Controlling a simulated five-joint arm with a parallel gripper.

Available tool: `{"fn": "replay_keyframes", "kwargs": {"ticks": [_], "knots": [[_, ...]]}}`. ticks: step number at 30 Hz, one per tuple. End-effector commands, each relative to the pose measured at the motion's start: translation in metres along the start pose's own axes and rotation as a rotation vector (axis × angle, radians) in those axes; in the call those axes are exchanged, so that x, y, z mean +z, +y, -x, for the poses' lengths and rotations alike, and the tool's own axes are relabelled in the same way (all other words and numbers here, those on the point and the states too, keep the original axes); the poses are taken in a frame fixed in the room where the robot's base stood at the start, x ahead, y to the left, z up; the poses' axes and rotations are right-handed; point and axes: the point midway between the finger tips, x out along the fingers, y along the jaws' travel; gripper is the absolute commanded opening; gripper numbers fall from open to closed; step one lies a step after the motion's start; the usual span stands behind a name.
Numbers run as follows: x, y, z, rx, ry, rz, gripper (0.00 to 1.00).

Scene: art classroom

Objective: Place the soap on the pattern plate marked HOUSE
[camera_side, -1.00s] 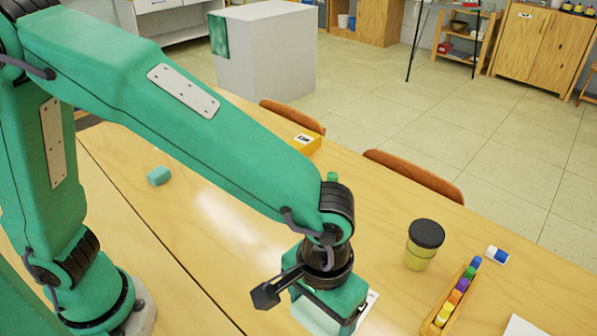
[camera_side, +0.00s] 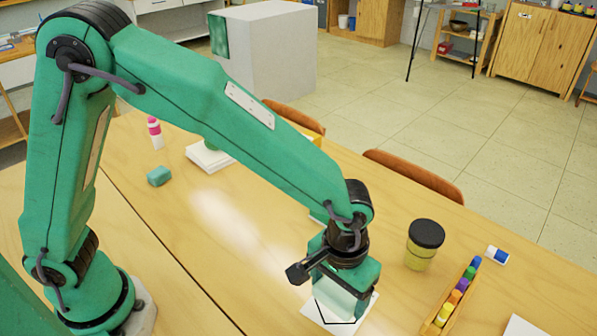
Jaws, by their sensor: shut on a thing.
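My gripper (camera_side: 340,299) is at the lower middle, pointing down and shut on a pale mint block, which I take to be the soap (camera_side: 338,298). The fingers hide part of the block. Directly under it lies a white plate (camera_side: 363,309) with a black line drawing, partly covered by the block and gripper. The visible lines fit a house outline; no word can be read. Whether the block touches the plate or hangs just above it, I cannot tell.
A dark-lidded jar (camera_side: 424,245) stands right of my gripper, near a wooden tray of coloured pieces (camera_side: 458,295) and a blue-and-white eraser (camera_side: 497,255). The table's middle is clear.

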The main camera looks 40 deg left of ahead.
Motion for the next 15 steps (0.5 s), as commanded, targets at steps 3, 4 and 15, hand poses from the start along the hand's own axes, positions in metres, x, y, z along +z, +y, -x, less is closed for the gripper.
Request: {"fn": "replay_keyframes", "kwargs": {"ticks": [3,4,15], "knots": [[-0.017,-0.007,-0.011,-0.001,-0.001,0.003,0.52],[-0.02,-0.008,-0.013,0.0,0.0,0.002,0.52],[-0.032,-0.012,-0.021,0.0,0.0,-0.001,0.52]]}}
